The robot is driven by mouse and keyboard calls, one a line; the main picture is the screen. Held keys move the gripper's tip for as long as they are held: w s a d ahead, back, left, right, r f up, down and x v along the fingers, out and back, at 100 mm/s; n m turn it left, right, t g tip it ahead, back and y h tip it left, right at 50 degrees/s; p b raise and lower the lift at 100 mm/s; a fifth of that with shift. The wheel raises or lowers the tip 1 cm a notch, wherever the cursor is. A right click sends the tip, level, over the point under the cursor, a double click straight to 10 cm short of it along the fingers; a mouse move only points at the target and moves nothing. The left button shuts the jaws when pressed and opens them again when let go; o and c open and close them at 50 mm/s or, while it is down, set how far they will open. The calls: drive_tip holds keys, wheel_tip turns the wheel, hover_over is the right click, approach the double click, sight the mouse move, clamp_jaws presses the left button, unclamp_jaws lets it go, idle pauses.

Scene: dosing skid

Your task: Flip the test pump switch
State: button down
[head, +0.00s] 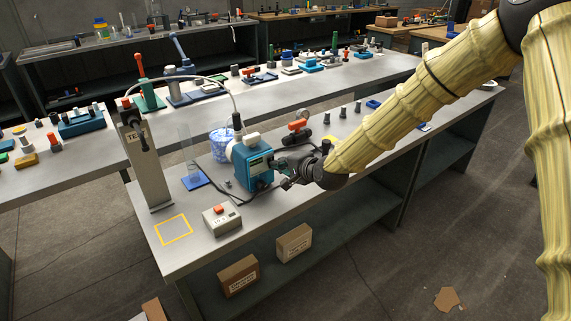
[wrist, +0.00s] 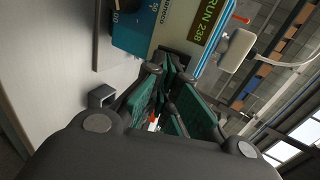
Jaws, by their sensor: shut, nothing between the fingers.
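A blue dosing pump (head: 252,165) with a pale round head and a white cap stands on the front bench. In the wrist view its blue face (wrist: 135,35) is close, and a display (wrist: 208,18) reads "RUN 238". A grey box with a red-orange rocker switch (head: 219,209) lies in front of the pump, to its left; its label is too small to read. My gripper (head: 285,183) is shut and empty, just right of the pump. Its dark green-padded fingers (wrist: 166,82) show in the wrist view near the pump's lower edge; whether they touch it is unclear.
A grey post (head: 147,165) carries a clear tube to the pump. A yellow outlined square (head: 173,230) on the bench is empty. A blue-filled clear vessel (head: 220,142) and an orange-handled valve (head: 298,128) stand near the pump. Boxes (head: 239,276) sit on the shelf below.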

drive_tip(key=shift+f, duration=0.15)
drive_tip(key=b, duration=0.1)
drive_tip(key=t+b, duration=0.1)
drive_tip(key=shift+w+a+f+y+b, duration=0.15)
drive_tip(key=shift+w+y+b, duration=0.1)
drive_tip(key=shift+y+b, duration=0.15)
drive_tip(key=s+d, duration=0.8)
drive_tip(key=s, duration=0.3)
drive_tip(key=shift+s+d+f, duration=0.15)
drive_tip(key=shift+s+d, duration=0.05)
drive_tip(key=shift+s, duration=0.05)
